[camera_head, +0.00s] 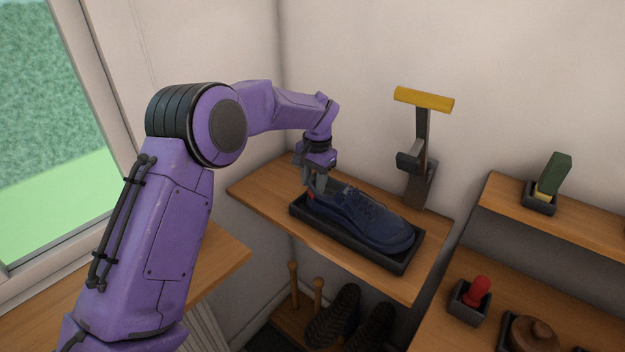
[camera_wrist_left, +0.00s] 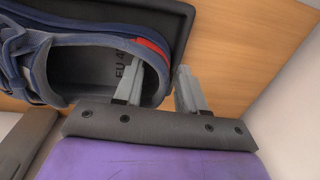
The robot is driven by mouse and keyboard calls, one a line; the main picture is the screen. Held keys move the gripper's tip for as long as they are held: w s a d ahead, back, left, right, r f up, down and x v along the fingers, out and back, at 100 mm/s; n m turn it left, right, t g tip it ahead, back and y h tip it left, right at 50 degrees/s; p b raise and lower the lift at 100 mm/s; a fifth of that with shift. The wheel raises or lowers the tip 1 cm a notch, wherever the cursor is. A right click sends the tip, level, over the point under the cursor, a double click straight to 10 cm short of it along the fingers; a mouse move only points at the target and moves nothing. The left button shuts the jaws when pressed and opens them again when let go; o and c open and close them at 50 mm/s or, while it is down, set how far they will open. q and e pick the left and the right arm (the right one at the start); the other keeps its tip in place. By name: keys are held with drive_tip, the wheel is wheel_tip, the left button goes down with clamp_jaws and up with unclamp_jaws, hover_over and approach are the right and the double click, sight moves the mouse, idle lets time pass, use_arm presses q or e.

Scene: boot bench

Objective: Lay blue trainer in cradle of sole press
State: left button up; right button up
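The blue trainer (camera_head: 365,220) lies sole down in a long black tray (camera_head: 345,244), which looks like the cradle, on a wooden shelf. Its toe points right and its red-marked heel is at the left end. The press (camera_head: 420,165), a dark upright with a yellow handle, stands behind the tray, its arm raised clear of the shoe. My left gripper (camera_head: 317,192) is at the heel. In the left wrist view, the left gripper (camera_wrist_left: 160,85) has one finger inside the shoe opening and one outside the heel, with a gap beside the outer finger. My right gripper is not seen.
To the right, a shelf (camera_head: 560,218) holds a green-topped block in a small dark holder. Below it are a red-knobbed item (camera_head: 477,290) and a brown lidded item (camera_head: 533,332). Dark boots (camera_head: 335,315) and wooden pegs stand beneath the tray's shelf. A window is at left.

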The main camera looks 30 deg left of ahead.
use_arm(q)
drive_tip(key=shift+o, duration=0.7)
drive_tip(key=shift+r, duration=0.1)
drive_tip(key=shift+r+b, duration=0.3)
drive_tip(key=shift+r, duration=0.05)
drive_tip(key=r, duration=0.3)
drive_tip(key=r+b, duration=0.1)
drive_tip(key=r, duration=0.2)
drive_tip(key=d+r, duration=0.1)
drive_tip(key=r, duration=0.2)
drive_tip(key=shift+r+b, duration=0.35)
drive_tip(key=shift+f, duration=0.1)
